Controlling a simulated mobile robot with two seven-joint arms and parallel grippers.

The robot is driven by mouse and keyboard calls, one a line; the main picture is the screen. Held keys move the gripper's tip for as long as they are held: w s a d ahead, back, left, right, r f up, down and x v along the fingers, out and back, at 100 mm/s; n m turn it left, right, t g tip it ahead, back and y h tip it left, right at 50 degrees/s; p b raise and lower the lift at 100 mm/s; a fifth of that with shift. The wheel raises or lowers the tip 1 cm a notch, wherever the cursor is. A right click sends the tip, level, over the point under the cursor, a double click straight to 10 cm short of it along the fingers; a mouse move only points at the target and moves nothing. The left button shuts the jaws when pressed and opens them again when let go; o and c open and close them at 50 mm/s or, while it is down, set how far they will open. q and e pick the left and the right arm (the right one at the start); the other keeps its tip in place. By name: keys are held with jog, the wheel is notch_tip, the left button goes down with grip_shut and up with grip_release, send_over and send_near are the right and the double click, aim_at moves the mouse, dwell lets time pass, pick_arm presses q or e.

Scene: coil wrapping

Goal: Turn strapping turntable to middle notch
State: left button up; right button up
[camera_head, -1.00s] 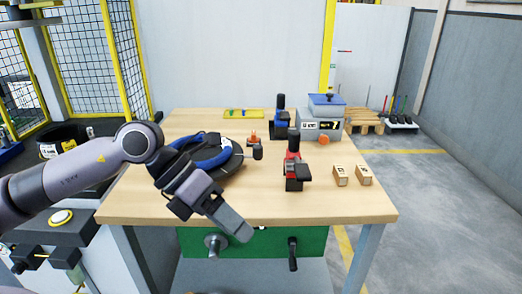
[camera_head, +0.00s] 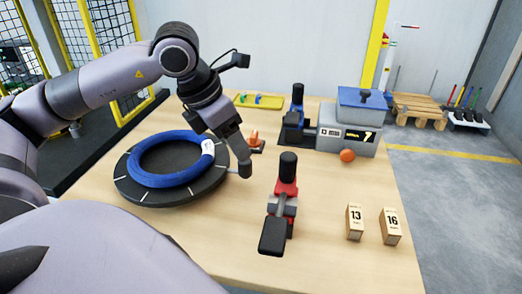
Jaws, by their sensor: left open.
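The strapping turntable (camera_head: 125,190) is a black disc with white tick marks on its rim, at the left of the table. A blue coil (camera_head: 150,177) with a white label lies flat on it. A dark upright knob (camera_head: 244,170) sticks out at the disc's right edge. My left gripper (camera_head: 236,147) is open, just above and behind the knob, pointing down at it. The fingers overlap the knob's top in the picture, so I cannot tell whether they touch it. My right gripper is out of view.
A red and black tool (camera_head: 283,205) stands right of the knob. Behind are a blue tool (camera_head: 295,120), a grey-blue machine (camera_head: 347,125), an orange ball (camera_head: 347,155) and a small orange item (camera_head: 254,142). Blocks marked 13 (camera_head: 355,222) and 16 (camera_head: 390,226) stand at right.

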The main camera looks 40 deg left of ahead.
pick_arm(q)
jog(key=shift+x, duration=3.55)
grip_shut()
